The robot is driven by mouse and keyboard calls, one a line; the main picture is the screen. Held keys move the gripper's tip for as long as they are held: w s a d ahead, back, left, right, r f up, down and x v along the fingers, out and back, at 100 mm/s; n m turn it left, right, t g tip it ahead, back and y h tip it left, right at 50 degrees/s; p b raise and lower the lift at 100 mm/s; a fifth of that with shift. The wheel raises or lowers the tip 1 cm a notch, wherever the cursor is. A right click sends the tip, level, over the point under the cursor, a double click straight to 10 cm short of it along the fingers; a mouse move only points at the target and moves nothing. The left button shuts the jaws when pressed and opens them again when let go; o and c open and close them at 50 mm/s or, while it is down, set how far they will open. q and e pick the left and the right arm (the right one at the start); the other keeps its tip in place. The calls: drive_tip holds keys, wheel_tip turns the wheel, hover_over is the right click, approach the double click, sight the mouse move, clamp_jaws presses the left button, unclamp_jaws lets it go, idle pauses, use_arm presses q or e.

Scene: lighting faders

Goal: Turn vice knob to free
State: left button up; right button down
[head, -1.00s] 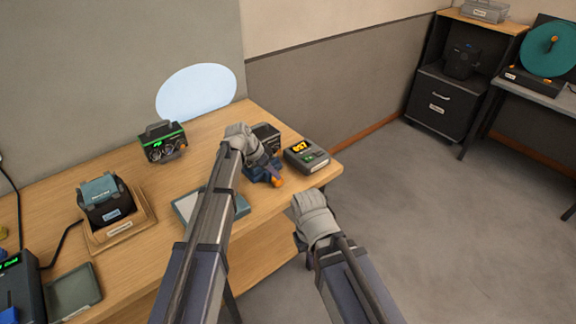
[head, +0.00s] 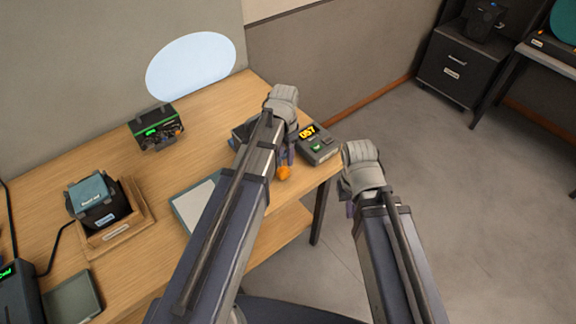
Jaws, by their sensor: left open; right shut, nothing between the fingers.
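The orange vice knob (head: 284,173) shows at the table's front right, just below my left gripper's fingers. The vice body is mostly hidden behind my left arm. My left gripper (head: 290,157) is open, its fingers pointing down over the vice close to the knob. I cannot tell whether they touch it. My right gripper (head: 349,209) is shut and empty, beyond the table's right edge, with its fingers partly hidden by the arm.
A grey meter with a yellow "057" readout (head: 320,148) stands right of the vice. A grey tray (head: 186,211) lies left of my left arm. A small device with a green display (head: 156,130) and a boxed unit in a wooden tray (head: 138,224) stand further left on the table (head: 205,120).

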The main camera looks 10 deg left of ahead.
sight(285, 169)
use_arm(q)
drive_tip(key=shift+f+b, duration=3.75)
drive_tip(key=shift+f, duration=0.15)
drive_tip(key=shift+c, duration=0.2)
clamp_jaws()
